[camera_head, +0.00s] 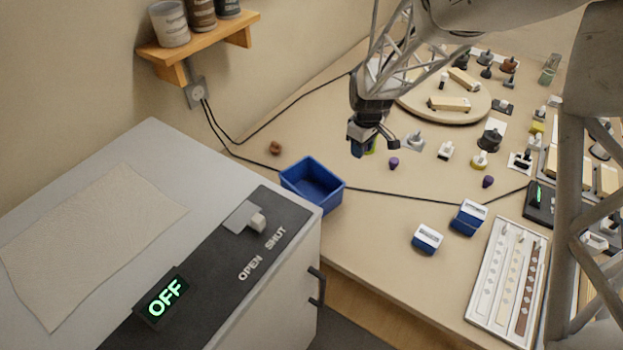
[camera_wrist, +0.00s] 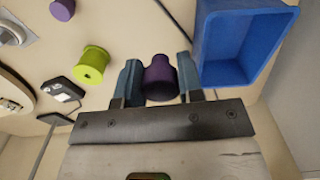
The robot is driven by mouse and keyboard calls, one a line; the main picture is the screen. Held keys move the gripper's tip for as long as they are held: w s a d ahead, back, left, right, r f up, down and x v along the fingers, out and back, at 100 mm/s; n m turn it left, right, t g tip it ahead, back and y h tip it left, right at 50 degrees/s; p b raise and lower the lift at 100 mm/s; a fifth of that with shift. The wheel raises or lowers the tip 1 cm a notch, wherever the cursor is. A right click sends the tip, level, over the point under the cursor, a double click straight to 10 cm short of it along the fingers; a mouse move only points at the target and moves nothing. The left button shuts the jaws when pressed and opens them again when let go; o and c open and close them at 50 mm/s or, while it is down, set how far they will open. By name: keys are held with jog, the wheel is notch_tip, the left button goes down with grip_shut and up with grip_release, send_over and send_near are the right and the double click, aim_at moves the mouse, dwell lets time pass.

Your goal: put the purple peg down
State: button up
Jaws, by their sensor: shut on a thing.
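My gripper (camera_head: 362,145) is above the bench, up and to the right of the open blue bin (camera_head: 325,193). In the wrist view its two fingers (camera_wrist: 159,84) are shut on a purple peg (camera_wrist: 160,76), one finger on each side. The peg looks clear of the bin (camera_wrist: 215,77), which is just right of the fingers in that view. In the head view the held peg is hidden by the gripper. Other purple pegs stand on the bench, one (camera_head: 394,163) right of my gripper and one (camera_head: 488,182) further right.
A yellow-green spool (camera_wrist: 91,65) is left of the fingers in the wrist view. A black cable (camera_head: 400,195) crosses the bench. Two blue-and-white blocks (camera_head: 428,240) (camera_head: 468,218) stand near the front edge. A grey cabinet (camera_head: 130,180) is at left.

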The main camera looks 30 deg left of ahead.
jog(key=s+a, duration=1)
jog(key=s, duration=0.1)
send_over(312, 198)
jog(key=shift+f, duration=2.55)
jog(key=shift+f, duration=0.1)
jog(key=shift+f, duration=3.05)
jog(key=shift+f, duration=1.85)
jog(key=shift+f, duration=0.15)
